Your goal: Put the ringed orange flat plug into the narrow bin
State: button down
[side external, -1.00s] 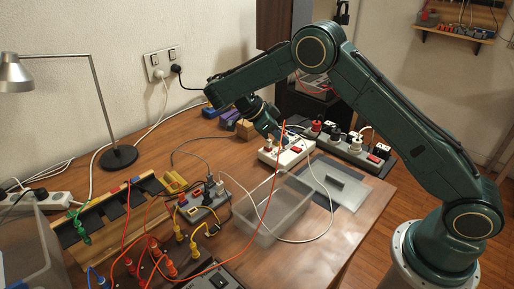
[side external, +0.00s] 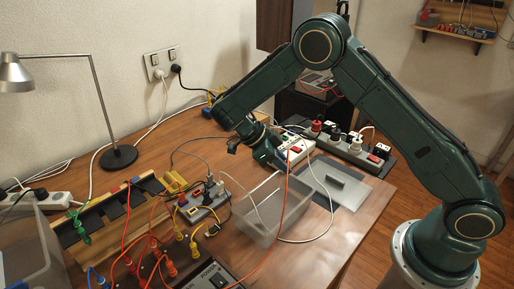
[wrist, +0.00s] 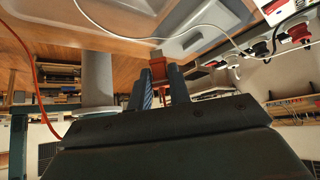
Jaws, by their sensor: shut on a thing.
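My gripper (side external: 272,158) is above the table, just behind the clear bin, its fingers pointing down and to the right. In the wrist view my gripper (wrist: 160,92) is shut on an orange-red plug (wrist: 158,70), which shows between the fingertips. Any ring on it is too small to tell. In the side view the plug is hidden by the gripper, but an orange cable (side external: 286,190) hangs down from there to the front of the table. The clear open bin (side external: 262,238) stands on the table in front of the gripper and looks empty; the cable passes across it.
A grey lid (side external: 345,188) lies right of the bin. Power strips (side external: 355,152) with plugs stand behind. A wooden rack (side external: 105,222), tangled cables and a grey strip (side external: 203,212) fill the left. Another clear bin (side external: 38,245) is at far left.

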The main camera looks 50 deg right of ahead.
jog(key=shift+f, duration=0.1)
jog(key=shift+f, duration=2.4)
jog(key=c, duration=1.2)
grip_release()
jog(key=shift+c, duration=0.2)
jog(key=shift+w+r, duration=0.1)
jog(key=v, duration=0.7)
jog(key=shift+a, duration=0.15)
jog(key=shift+r, duration=0.15)
